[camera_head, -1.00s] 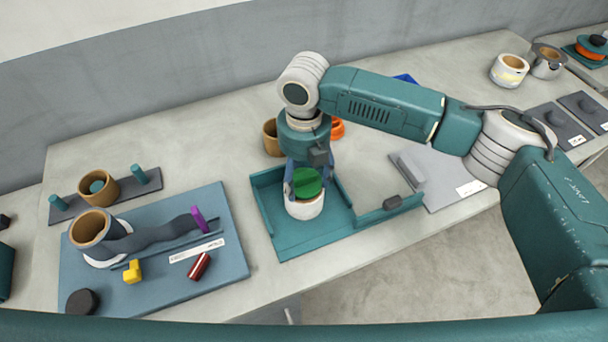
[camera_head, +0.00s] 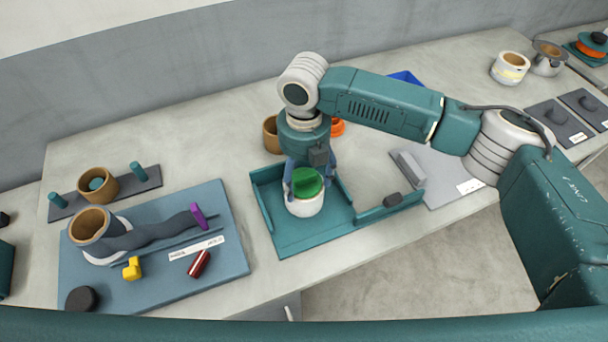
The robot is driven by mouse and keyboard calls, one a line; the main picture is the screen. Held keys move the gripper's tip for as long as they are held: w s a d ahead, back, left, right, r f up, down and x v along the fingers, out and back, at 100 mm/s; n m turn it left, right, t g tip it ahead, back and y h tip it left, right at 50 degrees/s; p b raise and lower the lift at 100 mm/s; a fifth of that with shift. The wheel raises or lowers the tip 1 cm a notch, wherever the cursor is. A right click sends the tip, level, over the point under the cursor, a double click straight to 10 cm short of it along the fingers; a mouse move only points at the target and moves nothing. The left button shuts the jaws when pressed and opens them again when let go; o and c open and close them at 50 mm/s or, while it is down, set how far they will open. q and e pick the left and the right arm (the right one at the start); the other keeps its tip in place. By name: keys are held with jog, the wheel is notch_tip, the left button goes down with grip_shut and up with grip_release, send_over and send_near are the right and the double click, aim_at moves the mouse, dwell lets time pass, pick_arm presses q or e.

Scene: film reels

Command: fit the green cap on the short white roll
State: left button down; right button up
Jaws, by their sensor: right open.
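The short white roll (camera_head: 304,208) stands upright in the teal tray (camera_head: 290,240). The green cap (camera_head: 307,182) is at the top of the roll, between the fingers of my right gripper (camera_head: 308,178). The cap looks to be on or in the roll's top opening; how deep it sits I cannot tell. My right gripper is open and points down over the cap, with a finger on each side. My left gripper is not in view.
A blue-grey board (camera_head: 225,262) at the left holds a brown-lined roll (camera_head: 92,226), a purple piece (camera_head: 199,215), a yellow piece (camera_head: 132,268) and a red cylinder (camera_head: 199,264). A brown roll (camera_head: 271,136) stands behind the tray. A grey plate (camera_head: 440,190) lies to its right.

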aim_at(304, 174)
jog(key=shift+r, duration=0.15)
notch_tip(304, 174, up, 11)
jog(key=p, duration=1)
dwell(0.4)
